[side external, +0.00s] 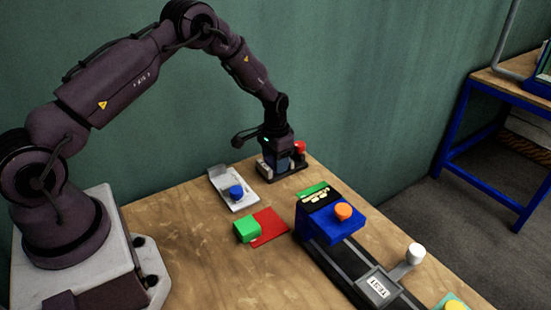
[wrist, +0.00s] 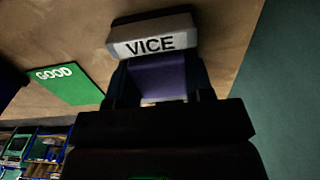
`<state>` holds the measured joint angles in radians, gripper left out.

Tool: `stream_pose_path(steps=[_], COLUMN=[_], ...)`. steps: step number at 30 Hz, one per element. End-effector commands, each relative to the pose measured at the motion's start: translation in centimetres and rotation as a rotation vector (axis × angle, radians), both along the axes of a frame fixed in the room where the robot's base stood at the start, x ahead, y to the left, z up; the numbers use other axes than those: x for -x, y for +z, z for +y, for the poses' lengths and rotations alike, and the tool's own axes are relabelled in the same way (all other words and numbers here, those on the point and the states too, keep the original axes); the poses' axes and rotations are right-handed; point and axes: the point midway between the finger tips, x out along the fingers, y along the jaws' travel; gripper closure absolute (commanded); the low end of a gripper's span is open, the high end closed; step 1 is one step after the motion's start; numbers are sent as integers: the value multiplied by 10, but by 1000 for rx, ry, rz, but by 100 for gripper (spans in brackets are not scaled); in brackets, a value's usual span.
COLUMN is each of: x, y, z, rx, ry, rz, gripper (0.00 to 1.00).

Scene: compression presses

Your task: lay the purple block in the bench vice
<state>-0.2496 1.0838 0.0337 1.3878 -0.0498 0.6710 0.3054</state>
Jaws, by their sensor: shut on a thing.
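The purple block (wrist: 157,78) shows in the wrist view between the fingers of my gripper (wrist: 158,92), which is shut on it. The block is close against the pale part of the bench vice (wrist: 150,38) labelled VICE. In the side view my gripper (side external: 280,163) points down at the dark bench vice (side external: 265,172) near the back edge of the table. A red knob (side external: 299,147) stands at its right. The gripper hides most of the block and vice there, so I cannot tell whether the block rests on the vice bed.
A white device with a blue knob (side external: 236,191) stands to the left. A green block (side external: 247,230) sits on a red mat (side external: 271,223). A green GOOD mat (wrist: 68,83) lies near the vice. A large press with an orange knob (side external: 343,211) stands in front.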

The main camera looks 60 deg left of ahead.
Motion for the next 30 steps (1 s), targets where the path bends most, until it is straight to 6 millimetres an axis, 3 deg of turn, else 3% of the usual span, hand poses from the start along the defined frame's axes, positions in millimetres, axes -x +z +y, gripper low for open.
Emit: stream_pose_path(steps=[2, 3, 6, 17, 20, 30], x=[0, 0, 0, 0, -1, -1], y=[-1, -1, -1, 5, 19, 93], z=[0, 0, 0, 0, 0, 0], rx=[0, 0, 0, 0, -1, -1], ry=[0, 0, 0, 0, 0, 0], rz=[0, 0, 0, -2, -4, -5], gripper=[78, 43, 23, 23, 23, 23])
